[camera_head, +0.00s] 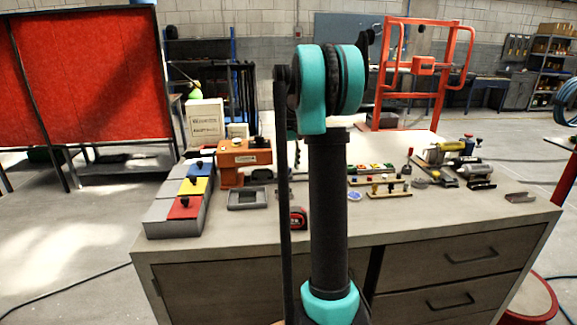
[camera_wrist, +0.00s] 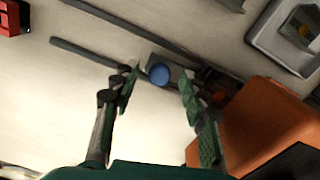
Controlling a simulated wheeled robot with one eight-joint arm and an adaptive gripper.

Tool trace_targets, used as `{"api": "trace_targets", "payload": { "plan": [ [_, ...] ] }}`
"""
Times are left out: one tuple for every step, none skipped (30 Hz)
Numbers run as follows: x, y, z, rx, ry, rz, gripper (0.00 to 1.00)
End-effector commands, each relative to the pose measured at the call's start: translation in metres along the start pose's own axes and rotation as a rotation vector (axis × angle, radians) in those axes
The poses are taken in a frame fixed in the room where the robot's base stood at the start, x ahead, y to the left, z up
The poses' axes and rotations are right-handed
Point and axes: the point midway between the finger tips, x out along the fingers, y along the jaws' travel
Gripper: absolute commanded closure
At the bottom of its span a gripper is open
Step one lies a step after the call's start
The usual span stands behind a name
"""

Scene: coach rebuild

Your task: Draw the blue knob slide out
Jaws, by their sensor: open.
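A round blue knob (camera_wrist: 159,74) shows in the wrist view, on a small grey block (camera_wrist: 178,72) beside an orange body (camera_wrist: 262,125). Two dark bars run from near it toward the upper left. My gripper (camera_wrist: 159,79) is open, with one finger on each side of the knob in the picture; I cannot tell whether either touches it. In the head view my arm hides the gripper and the knob. The orange body (camera_head: 236,160) stands on the bench left of my arm.
A grey stepped unit with blue, yellow and red tops (camera_head: 196,187) stands at the bench's left. A grey tray (camera_head: 247,207) and a red tape measure (camera_head: 298,217) lie near the front. Several tools and fittings (camera_head: 450,165) occupy the right side.

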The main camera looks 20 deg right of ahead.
Motion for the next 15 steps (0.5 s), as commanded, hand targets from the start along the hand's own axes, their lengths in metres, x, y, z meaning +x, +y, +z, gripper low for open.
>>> {"api": "trace_targets", "payload": {
  "plan": [
    [0.0032,0.0,0.0,0.0,0.0,0.0,0.56],
    [0.0046,0.0,0.0001,0.0,0.0,0.0,0.56],
    [0.0058,0.0,0.0001,0.0,0.0,0.0,0.56],
    [0.0064,0.0,0.0001,0.0,0.0,0.0,0.56],
    [0.0068,0.0,0.0002,0.0,0.0,0.0,0.56],
    [0.007,0.0,0.0002,0.0,0.0,0.0,0.56],
    [0.0071,0.0,0.0002,0.0,0.0,0.0,0.56],
    [0.007,0.0,0.0002,0.0,0.0,0.0,0.56],
    [0.0069,0.0,0.0002,0.0,0.0,0.0,0.56],
    [0.0069,-0.0001,0.0002,0.0,0.0,0.0,0.56],
    [0.0068,0.0,0.0002,0.0,0.0,0.0,0.56],
    [0.0068,-0.0001,0.0002,0.0,0.0,0.0,0.58],
    [0.0068,0.0,0.0002,0.0,0.0,0.0,0.62],
    [0.0068,0.0,0.0002,0.0,0.0,0.0,0.66],
    [0.0067,0.0,0.0002,0.0,0.0,0.0,0.71]
  ]
}}
